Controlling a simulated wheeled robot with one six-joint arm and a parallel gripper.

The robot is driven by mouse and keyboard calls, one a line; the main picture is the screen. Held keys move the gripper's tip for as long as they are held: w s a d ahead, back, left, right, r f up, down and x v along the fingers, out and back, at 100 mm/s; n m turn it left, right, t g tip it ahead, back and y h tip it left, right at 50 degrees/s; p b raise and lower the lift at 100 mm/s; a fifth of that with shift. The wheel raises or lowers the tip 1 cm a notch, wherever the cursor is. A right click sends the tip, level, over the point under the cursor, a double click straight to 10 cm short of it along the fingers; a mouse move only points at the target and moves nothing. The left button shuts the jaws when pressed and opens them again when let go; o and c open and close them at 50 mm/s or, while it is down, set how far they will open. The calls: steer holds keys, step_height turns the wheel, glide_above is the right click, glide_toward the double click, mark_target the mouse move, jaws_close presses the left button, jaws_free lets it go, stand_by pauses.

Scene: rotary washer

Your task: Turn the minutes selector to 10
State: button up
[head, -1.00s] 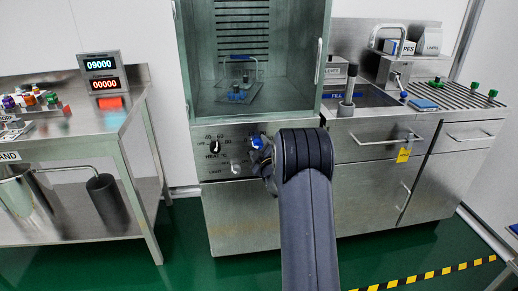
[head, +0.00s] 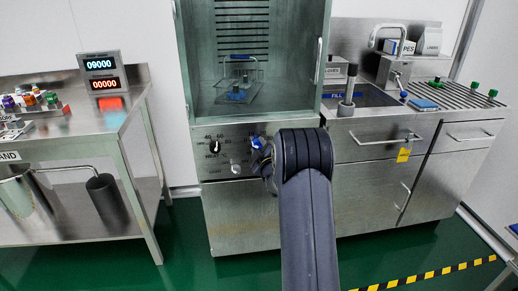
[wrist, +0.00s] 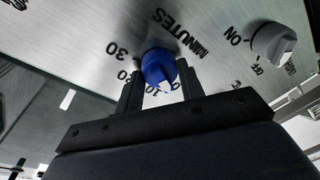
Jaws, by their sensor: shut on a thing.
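The minutes selector is a blue round knob with a white pointer mark (wrist: 158,66) on the steel panel, beside the printed word MINUTES. In the wrist view my gripper (wrist: 160,74) has one dark finger on each side of the knob and is shut on it. The pointer mark faces the lower side of the picture, between the fingers. The fingers partly cover the numbers there, so I cannot tell the exact setting. The 30 shows clear to the left. In the head view the blue knob (head: 257,142) shows just left of my wrist, which hides part of the panel.
A pale on/off knob (wrist: 273,43) is to the right in the wrist view. A black heat knob (head: 213,146) is on the same panel. The open glass cabinet (head: 222,107) above holds a rack with a blue handle. A drawer handle (head: 388,139) juts out to the right.

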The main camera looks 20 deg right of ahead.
steer(key=shift+f+b, duration=0.15)
steer(key=shift+b, duration=0.25)
steer(key=shift+f+m+b, duration=0.1)
steer(key=shift+m+b, duration=0.7)
steer(key=m+b, duration=0.2)
steer(key=shift+t+b, duration=0.3)
steer(key=shift+m+h+b, duration=0.3)
steer(key=shift+m+b, duration=1.35)
steer(key=shift+m, duration=1.05)
steer(key=shift+r, duration=0.2)
steer(key=o, duration=1)
